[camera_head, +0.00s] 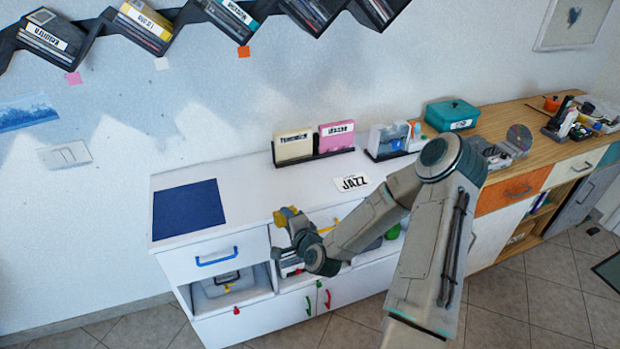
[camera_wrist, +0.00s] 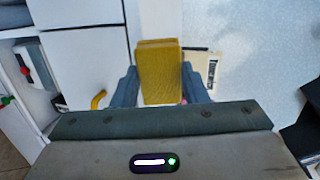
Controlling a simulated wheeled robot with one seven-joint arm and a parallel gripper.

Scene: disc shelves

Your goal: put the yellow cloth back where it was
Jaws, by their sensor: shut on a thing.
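The yellow cloth (camera_wrist: 160,75) is a folded block between the two fingers of my gripper (camera_wrist: 158,88) in the wrist view. My gripper is shut on it. In the head view the yellow cloth (camera_head: 288,214) shows at the end of my gripper (camera_head: 291,224), by the front edge of the white cabinet top (camera_head: 245,182). The cloth appears held above or just in front of that edge; I cannot tell the exact height. My arm hides part of the cabinet front.
A dark blue mat (camera_head: 188,209) lies on the left of the top. A JAZZ card (camera_head: 351,183) lies near the middle. A cream box (camera_head: 293,145) and a pink box (camera_head: 336,136) stand in a black rack at the back. A teal box (camera_head: 452,115) stands further right.

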